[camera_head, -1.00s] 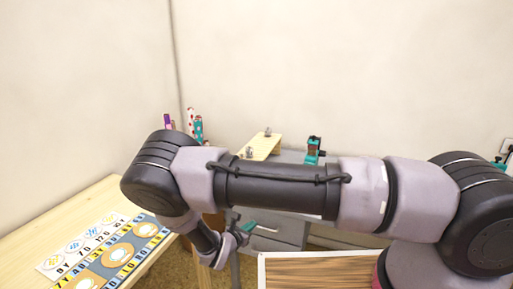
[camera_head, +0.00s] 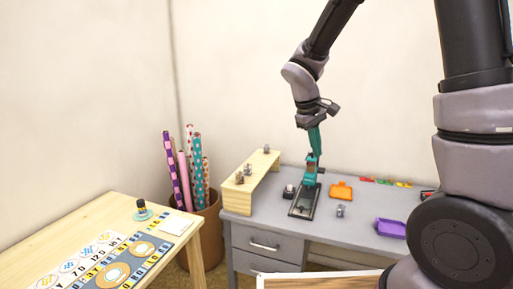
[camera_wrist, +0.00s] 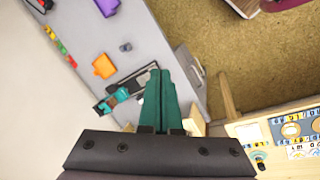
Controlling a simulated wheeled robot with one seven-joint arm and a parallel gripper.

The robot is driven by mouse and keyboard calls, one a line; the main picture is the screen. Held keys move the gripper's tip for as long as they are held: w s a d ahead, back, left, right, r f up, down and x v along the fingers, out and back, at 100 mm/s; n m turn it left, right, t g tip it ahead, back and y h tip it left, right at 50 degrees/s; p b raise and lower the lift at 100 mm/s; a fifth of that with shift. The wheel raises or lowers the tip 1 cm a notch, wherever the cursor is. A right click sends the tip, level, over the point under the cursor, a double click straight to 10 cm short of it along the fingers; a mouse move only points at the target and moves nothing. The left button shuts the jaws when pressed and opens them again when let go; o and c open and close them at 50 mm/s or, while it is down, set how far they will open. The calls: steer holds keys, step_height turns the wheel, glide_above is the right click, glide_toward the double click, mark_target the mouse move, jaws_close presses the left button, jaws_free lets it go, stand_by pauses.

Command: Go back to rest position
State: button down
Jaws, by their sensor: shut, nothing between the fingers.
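My gripper (camera_head: 316,150) is raised above the grey desk (camera_head: 350,231), its teal fingers pointing down and closed together with nothing between them. In the wrist view the closed fingers (camera_wrist: 160,74) fill the lower middle. Behind or below the fingers, a teal device (camera_head: 309,176) stands on a dark base plate (camera_head: 304,203). It also shows in the wrist view (camera_wrist: 115,97), left of the fingers. An orange inkpad (camera_head: 341,190) and a purple inkpad (camera_head: 391,228) lie on the desk to the right.
A wooden riser (camera_head: 247,190) with small metal stamps stands at the desk's left. The wooden table (camera_head: 96,219) at left holds a printed sheet and a dark stamp (camera_head: 142,207) on a teal base. Paper rolls (camera_head: 190,168) stand in a brown bin between them. The air above is open.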

steer(key=s+d+r+m+t+y, duration=0.2)
steer(key=s+r+m, duration=0.3)
steer(key=s+r, duration=0.3)
steer(key=s+d+r+m+t+y, duration=0.3)
steer(key=s+d+r+m, duration=0.2)
steer(key=s+r, duration=0.3)
steer(key=shift+s+d+r+t, duration=0.15)
steer(key=shift+r+t, duration=0.15)
steer(key=shift+r, duration=0.55)
